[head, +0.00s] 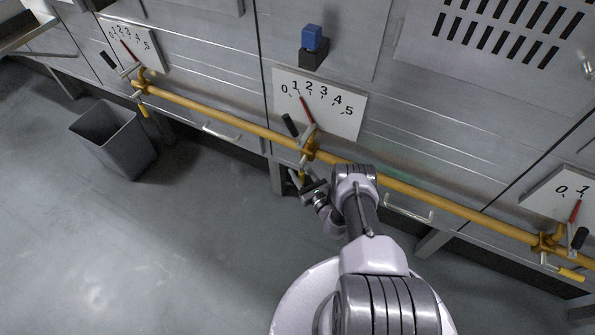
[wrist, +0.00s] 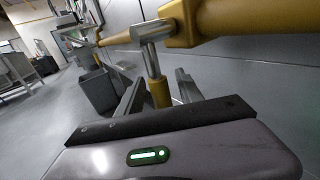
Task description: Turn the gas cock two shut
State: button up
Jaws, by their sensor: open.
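The middle gas cock (head: 308,149) sits on the yellow pipe, below a white dial (head: 335,108) marked 0 to 5. Its red pointer (head: 306,109) leans towards the 1. In the wrist view the cock's lever (wrist: 151,58) is a silver rod hanging down from the fitting, with a yellow grip (wrist: 160,92) at its lower end. My gripper (head: 305,186) is just below the cock. In the wrist view my gripper (wrist: 159,78) is open, with one finger on each side of the yellow grip. I cannot tell whether either finger touches it.
The yellow pipe (head: 220,118) runs along the metal front. Similar cocks stand at left (head: 140,84) and right (head: 543,241). A grey bin (head: 113,139) stands on the floor at left. A blue-topped block (head: 313,45) is above the middle dial.

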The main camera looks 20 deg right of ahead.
jog(key=shift+w, duration=1.05)
grip_shut()
jog(key=shift+s+a, duration=0.1)
dwell(0.5)
